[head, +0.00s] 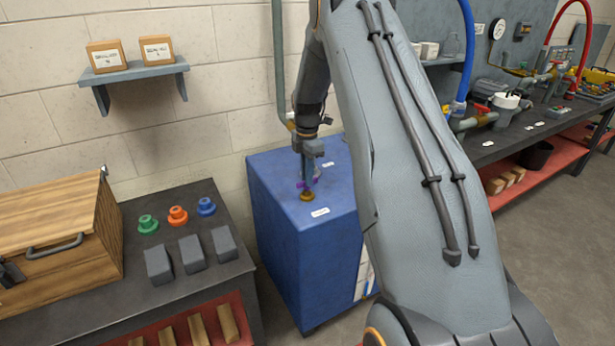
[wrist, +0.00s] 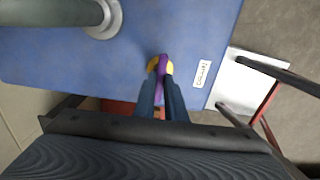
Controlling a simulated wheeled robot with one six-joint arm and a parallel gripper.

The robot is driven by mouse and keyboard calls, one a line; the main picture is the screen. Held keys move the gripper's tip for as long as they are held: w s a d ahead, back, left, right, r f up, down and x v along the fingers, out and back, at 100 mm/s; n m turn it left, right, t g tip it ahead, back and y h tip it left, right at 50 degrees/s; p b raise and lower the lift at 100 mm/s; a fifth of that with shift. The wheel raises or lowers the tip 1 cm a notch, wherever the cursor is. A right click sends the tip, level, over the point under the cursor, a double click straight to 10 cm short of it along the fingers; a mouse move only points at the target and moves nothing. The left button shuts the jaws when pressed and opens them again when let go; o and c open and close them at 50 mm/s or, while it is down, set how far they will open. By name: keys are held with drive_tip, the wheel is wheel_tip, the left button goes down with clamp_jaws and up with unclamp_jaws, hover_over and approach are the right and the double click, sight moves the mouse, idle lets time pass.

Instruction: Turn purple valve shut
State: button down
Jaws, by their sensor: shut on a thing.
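The purple valve (wrist: 163,62) is on the top of a blue cabinet (head: 300,255), with a yellow brass-coloured base. In the head view the valve (head: 301,184) shows as a small purple bit above its brass base (head: 306,196). My gripper (head: 309,178) points down at it from above. In the wrist view the two fingers of my gripper (wrist: 162,80) are closed on either side of the purple handle. The handle lies roughly in line with the fingers. Part of it is hidden between them.
A grey-green pipe (head: 280,60) rises at the cabinet's back edge; its flange shows in the wrist view (wrist: 103,18). White labels (head: 320,212) lie on the cabinet top. A dark bench (head: 150,270) with a wooden box (head: 60,235) stands left. A wall shelf (head: 135,72) hangs above.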

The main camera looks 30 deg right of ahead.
drive_tip(key=c, duration=1.8)
unclamp_jaws()
wheel_tip(320, 180, up, 7)
drive_tip(key=shift+r+b, duration=0.15)
drive_tip(key=shift+b, duration=0.85)
drive_tip(key=shift+r, duration=0.3)
